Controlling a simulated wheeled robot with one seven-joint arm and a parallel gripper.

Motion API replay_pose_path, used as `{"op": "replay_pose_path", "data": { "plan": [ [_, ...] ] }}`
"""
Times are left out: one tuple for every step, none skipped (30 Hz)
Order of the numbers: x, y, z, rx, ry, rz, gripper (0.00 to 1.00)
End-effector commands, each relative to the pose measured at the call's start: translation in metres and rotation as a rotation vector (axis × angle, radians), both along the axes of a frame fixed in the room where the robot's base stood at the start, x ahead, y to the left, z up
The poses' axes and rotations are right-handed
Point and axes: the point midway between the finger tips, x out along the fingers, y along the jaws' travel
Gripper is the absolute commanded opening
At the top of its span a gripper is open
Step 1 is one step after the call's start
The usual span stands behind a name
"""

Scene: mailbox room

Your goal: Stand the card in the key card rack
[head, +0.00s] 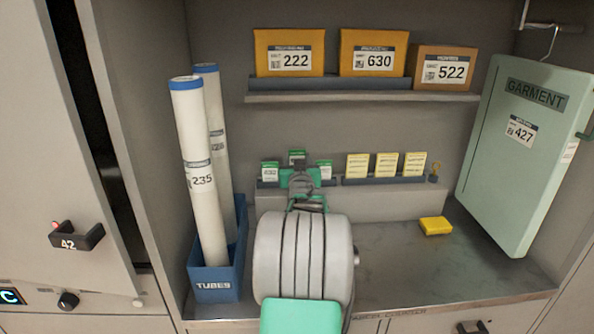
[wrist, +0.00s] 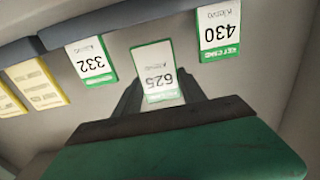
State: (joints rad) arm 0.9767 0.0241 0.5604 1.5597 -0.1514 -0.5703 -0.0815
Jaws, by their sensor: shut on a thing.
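My gripper (head: 300,178) is shut on a white and green card numbered 625 (wrist: 157,72), held between the fingertips. The card's green top edge (head: 297,155) shows above my gripper in the head view. The dark key card rack (head: 267,184) is on a grey ledge behind my gripper, partly hidden by it. Card 430 (wrist: 218,35) and card 332 (wrist: 91,60) stand in the rack on either side of the held card. In the upside-down wrist view, the held card lines up with the space between them, with a small gap between it and the rack (wrist: 140,18).
Yellow cards (head: 387,165) stand in another holder to the right. A yellow block (head: 435,226) lies on the metal counter. Tall tubes (head: 201,180) stand in a blue bin (head: 215,288) at left. A parcel shelf (head: 360,97) is above.

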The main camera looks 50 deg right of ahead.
Motion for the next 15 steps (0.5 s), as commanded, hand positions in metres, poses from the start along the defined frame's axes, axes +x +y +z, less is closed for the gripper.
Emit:
{"op": "replay_pose_path", "data": {
  "plan": [
    [0.002, -0.002, -0.003, 0.0, 0.0, 0.0, 0.1],
    [0.003, -0.003, -0.005, -0.001, -0.001, 0.0, 0.1],
    [0.005, -0.005, -0.008, 0.0, 0.0, 0.0, 0.1],
    [0.007, -0.007, -0.012, 0.002, 0.001, 0.0, 0.1],
    [0.007, -0.008, -0.017, 0.002, 0.002, 0.0, 0.1],
    [0.007, -0.007, -0.024, 0.002, 0.001, 0.0, 0.1],
    [0.007, -0.007, -0.03, 0.003, 0.001, 0.001, 0.1],
    [0.006, -0.007, -0.035, 0.003, 0.001, 0.0, 0.1],
    [0.006, -0.007, -0.04, 0.001, 0.001, 0.0, 0.1],
    [0.006, -0.007, -0.041, 0.0, 0.0, 0.0, 0.1],
    [0.006, -0.007, -0.041, -0.001, 0.0, 0.0, 0.1],
    [0.006, -0.007, -0.04, -0.002, -0.001, 0.0, 0.1],
    [0.006, -0.007, -0.04, -0.002, -0.001, 0.0, 0.1],
    [0.006, -0.007, -0.04, -0.002, -0.001, 0.0, 0.1],
    [0.006, -0.007, -0.04, -0.002, -0.001, 0.0, 0.1]
  ]
}}
